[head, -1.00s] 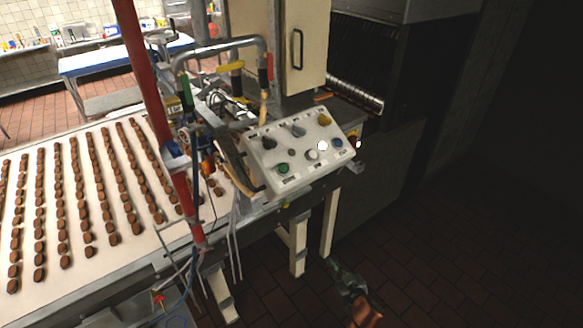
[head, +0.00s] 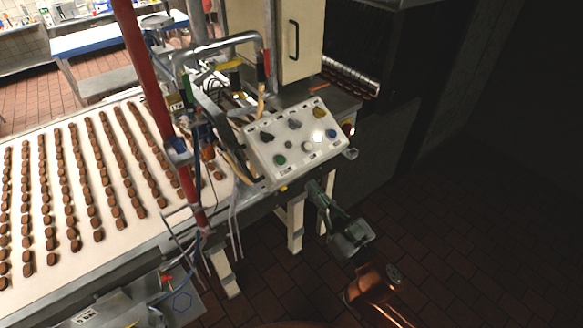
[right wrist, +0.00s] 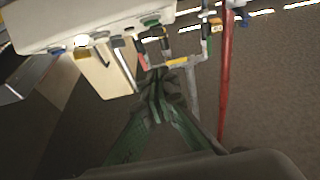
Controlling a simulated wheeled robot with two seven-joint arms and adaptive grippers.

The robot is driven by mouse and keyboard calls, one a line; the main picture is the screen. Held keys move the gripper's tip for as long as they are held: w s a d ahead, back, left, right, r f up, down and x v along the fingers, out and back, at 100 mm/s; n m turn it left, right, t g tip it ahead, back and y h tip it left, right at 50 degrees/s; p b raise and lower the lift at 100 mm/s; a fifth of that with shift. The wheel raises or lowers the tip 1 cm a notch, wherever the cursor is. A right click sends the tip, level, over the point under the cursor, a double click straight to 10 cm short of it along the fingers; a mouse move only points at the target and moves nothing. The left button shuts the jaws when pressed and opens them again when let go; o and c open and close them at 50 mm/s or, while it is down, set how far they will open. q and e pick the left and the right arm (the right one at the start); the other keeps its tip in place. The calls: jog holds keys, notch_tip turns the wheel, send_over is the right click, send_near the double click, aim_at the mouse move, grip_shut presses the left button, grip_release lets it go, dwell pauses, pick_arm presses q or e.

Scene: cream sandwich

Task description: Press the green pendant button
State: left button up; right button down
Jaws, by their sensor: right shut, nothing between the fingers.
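The green button (head: 280,160) is at the lower left of the white control panel (head: 262,173), which tilts at the conveyor's side. In the right wrist view the panel (right wrist: 75,22) fills the upper left, and a green button (right wrist: 150,22) shows near its right end. My right gripper (head: 315,187) is shut and empty. Its fingertips sit just below the panel's lower edge, to the right of and lower than the green button, apart from it. The closed fingertips show in the right wrist view (right wrist: 157,76). My left gripper is not in view.
Other knobs and a blue button (head: 331,134) share the panel. A red post (head: 146,75) and a bent metal pipe (head: 215,46) stand left of it. The conveyor (head: 150,232) carries rows of brown pieces. Dark open floor (head: 470,230) lies to the right.

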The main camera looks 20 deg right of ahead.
jog(key=shift+w, duration=0.1)
notch_tip(320, 180, up, 3)
jog(key=b, duration=0.2)
send_over(288, 175)
jog(key=s, duration=0.2)
jog(key=f, duration=0.1)
jog(key=w+f, duration=0.1)
jog(key=shift+w+d+f, duration=0.1)
jog(key=shift+w+f, duration=0.15)
jog(key=shift+f, duration=0.05)
jog(key=shift+w+f, duration=0.25)
jog(key=shift+f, duration=0.2)
jog(key=shift+f, duration=0.1)
